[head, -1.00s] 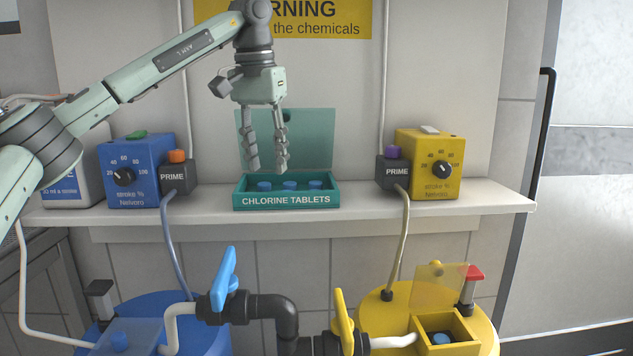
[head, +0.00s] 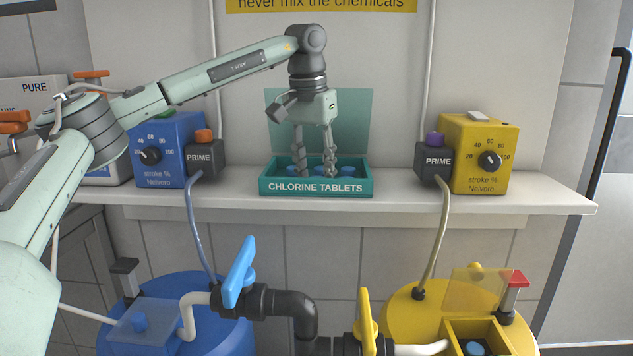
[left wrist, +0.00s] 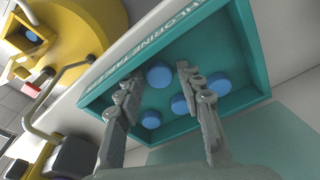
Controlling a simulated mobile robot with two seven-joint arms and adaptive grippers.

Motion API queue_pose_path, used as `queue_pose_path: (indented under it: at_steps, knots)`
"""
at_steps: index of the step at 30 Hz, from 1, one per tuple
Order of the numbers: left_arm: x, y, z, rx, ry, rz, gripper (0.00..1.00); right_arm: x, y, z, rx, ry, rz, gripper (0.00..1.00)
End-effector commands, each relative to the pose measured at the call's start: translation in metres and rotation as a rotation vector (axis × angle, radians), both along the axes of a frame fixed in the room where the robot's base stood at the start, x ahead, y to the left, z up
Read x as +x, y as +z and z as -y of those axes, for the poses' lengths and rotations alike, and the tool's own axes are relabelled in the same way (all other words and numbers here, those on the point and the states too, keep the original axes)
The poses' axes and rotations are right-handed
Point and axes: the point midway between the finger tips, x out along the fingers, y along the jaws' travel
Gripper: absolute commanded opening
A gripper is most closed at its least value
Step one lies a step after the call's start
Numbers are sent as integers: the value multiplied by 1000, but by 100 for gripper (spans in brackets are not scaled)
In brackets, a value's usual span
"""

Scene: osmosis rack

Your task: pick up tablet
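Blue chlorine tablets (head: 347,170) lie in the teal box labelled CHLORINE TABLETS (head: 270,188) on the white shelf; its lid stands open behind. In the left wrist view several round tablets (left wrist: 159,76) lie on the floor of the teal box (left wrist: 235,28). My left gripper (head: 314,172) points down into the box with its fingers apart, and it also shows in the left wrist view (left wrist: 157,82). It is open, with tablets between and beside its fingers in the picture. I cannot tell whether the fingers touch any. My right gripper is not in view.
A blue dosing pump (head: 172,133) stands left of the box and a yellow one (head: 480,140) right. Below are a blue tank (head: 230,335), a yellow tank (head: 400,300) with a compartment holding a blue tablet (head: 474,348), and piping with a blue valve handle (head: 238,275).

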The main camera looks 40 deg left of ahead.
Motion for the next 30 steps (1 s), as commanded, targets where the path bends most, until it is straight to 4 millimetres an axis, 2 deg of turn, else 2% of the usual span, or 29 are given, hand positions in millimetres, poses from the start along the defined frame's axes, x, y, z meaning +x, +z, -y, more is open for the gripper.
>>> queue_pose_path:
  at_steps: [5, 12, 23, 26, 30]
  knots:
    - [0, 0, 0, 0, 0, 0, 37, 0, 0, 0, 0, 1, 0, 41]
    - [0, 0, 0, 0, 0, 0, 10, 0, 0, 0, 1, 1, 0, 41]
    - [0, 5, 0, -1, 0, 2, 10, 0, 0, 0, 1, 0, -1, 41]
    - [1, 14, 1, -1, 0, 3, 10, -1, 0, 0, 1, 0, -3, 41]
    - [1, 37, 1, -2, -1, 4, 10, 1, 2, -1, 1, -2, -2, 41]
